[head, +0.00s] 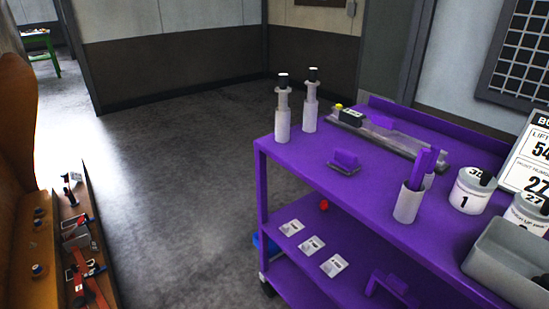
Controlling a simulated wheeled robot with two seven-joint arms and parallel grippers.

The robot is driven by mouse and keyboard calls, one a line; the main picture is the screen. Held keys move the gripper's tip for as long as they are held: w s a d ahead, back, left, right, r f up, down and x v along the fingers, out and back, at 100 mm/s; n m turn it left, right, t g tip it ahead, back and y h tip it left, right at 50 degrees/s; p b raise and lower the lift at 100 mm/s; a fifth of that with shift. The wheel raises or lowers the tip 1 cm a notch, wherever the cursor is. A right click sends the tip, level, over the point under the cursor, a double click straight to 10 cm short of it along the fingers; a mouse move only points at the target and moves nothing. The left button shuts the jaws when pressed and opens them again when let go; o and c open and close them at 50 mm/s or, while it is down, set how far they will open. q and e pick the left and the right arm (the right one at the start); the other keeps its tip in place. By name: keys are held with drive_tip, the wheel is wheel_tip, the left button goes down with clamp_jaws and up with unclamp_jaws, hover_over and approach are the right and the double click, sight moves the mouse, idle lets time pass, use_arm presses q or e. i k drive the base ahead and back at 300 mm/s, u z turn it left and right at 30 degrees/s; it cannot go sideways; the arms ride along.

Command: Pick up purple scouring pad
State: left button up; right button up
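A small purple block on a flat dark grey base (345,160) lies on the top of the purple cart (300,165), near its front left part. It may be the purple scouring pad, but its texture is too small to tell. Another purple piece (381,122) sits at the long grey tray behind it. A purple bracket-like piece (390,284) is on a lower shelf. Neither of my grippers is in view.
A tool-filled orange-brown bench (80,245) is at left. The floor between is clear.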

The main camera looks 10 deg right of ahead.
sight(344, 161)
drive_tip(key=u, duration=0.65)
drive_tip(key=i, duration=1.2)
drive_tip(key=z, duration=2.65)
